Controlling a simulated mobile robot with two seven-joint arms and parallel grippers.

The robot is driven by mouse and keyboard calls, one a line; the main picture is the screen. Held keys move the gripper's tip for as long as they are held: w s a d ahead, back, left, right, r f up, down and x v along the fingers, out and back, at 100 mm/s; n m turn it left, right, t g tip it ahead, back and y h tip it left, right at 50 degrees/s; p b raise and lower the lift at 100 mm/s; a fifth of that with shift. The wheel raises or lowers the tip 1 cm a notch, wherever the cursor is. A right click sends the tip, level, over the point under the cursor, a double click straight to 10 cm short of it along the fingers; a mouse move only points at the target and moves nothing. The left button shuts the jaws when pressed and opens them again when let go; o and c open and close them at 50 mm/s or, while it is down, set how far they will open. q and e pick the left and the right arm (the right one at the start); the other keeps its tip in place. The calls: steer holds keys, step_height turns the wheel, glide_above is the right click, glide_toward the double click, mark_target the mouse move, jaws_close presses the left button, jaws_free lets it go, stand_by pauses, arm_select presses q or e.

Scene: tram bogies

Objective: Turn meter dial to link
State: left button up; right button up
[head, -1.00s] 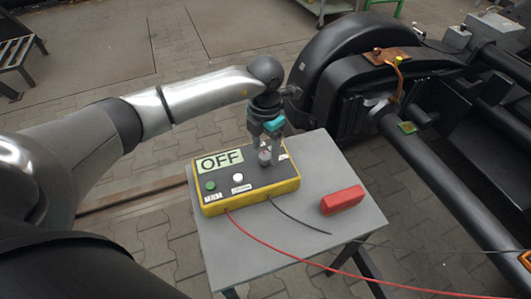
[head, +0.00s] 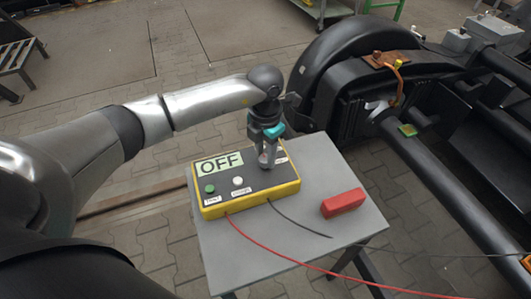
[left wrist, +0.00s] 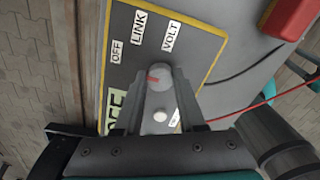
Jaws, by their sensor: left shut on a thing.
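The meter (head: 262,181) is a dark box with yellow edges, and its display (head: 220,164) reads OFF. Its dial (left wrist: 158,76) is a grey round knob with a red mark, seen in the left wrist view. Labels OFF (left wrist: 117,51), LINK (left wrist: 143,27) and VOLT (left wrist: 171,36) stand around the dial. The red mark lies on the dial's left side, towards the OFF label's side. My left gripper (head: 268,163) points down at the meter's far right part and is shut on the dial, which its fingers mostly hide in the head view. My right gripper is not in view.
The meter sits on a grey table (head: 300,225). A red block (head: 343,202) lies to its right. A red cable (head: 290,258) and a black cable (head: 298,220) run from the meter's front. A black bogie (head: 345,80) stands close behind the table.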

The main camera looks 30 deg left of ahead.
arm_select(q)
jaws_close()
steer(key=shift+m, duration=0.3)
steer(key=m, duration=0.3)
steer(key=shift+m, duration=0.3)
steer(key=m, duration=0.2)
steer(key=shift+m, duration=0.4)
steer(key=shift+d+m, duration=0.1)
steer(key=shift+m, duration=0.7)
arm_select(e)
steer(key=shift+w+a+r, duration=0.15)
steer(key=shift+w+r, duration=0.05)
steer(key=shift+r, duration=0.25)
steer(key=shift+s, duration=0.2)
arm_select(q)
steer(key=o, duration=0.8)
jaws_free()
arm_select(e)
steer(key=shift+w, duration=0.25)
